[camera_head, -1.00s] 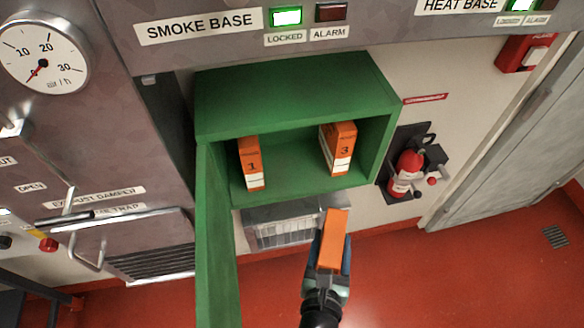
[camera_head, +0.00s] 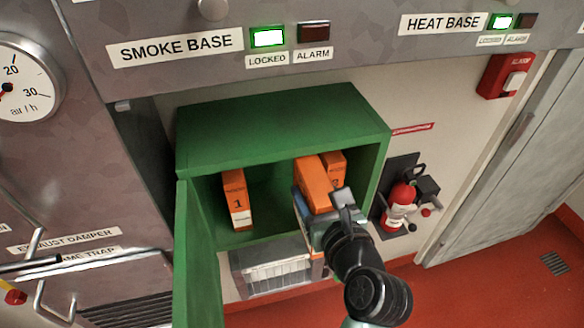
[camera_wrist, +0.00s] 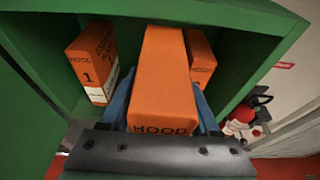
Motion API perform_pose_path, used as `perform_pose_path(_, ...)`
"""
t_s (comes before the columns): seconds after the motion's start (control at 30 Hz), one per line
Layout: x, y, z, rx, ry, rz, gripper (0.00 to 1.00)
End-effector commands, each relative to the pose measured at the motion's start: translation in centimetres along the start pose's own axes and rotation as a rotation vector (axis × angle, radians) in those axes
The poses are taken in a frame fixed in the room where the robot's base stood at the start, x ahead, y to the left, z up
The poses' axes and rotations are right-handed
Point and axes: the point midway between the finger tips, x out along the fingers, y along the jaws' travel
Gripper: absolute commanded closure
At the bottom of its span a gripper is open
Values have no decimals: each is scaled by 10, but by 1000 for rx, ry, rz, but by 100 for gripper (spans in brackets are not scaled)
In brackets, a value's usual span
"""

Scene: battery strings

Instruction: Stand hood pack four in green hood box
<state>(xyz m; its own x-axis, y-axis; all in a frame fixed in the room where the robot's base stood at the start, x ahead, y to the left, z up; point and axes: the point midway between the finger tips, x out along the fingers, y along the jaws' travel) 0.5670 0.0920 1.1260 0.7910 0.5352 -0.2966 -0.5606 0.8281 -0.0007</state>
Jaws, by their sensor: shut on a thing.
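The green hood box (camera_head: 280,122) is mounted on the wall with its front open and its green door (camera_head: 198,262) swung out at the left. Pack 1 (camera_head: 237,201) stands inside at the left; it also shows in the wrist view (camera_wrist: 93,62). Another orange pack (camera_head: 336,164), numbered 3 in the earlier frame, stands at the right, partly hidden. My gripper (camera_head: 312,205) is shut on an orange hood pack (camera_head: 313,181), held at the box opening in front of pack 3 and slightly to its left. In the wrist view the held pack (camera_wrist: 163,80) reads HOOD; its number is hidden.
A grey wire-fronted unit (camera_head: 272,272) sits below the box. A fire extinguisher (camera_head: 400,205) hangs on the wall at the right. Inside the box, free floor shows between pack 1 and the held pack.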

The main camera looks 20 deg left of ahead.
Motion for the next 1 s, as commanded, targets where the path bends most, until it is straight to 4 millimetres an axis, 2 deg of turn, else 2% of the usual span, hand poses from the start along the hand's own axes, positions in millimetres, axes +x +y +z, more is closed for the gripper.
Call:
perform_pose_path(0.03,13,1,10,-4,-7,3,100)
perform_pose_path(0.2,54,0,22,-3,-7,0,100)
perform_pose_path(0.43,99,0,35,-2,-6,-1,100)
perform_pose_path(0.77,124,0,41,-1,-5,-1,100)
perform_pose_path(0.9,129,-1,16,1,-3,-3,100)
perform_pose_path(1.0,131,-1,9,-1,-6,-3,100)
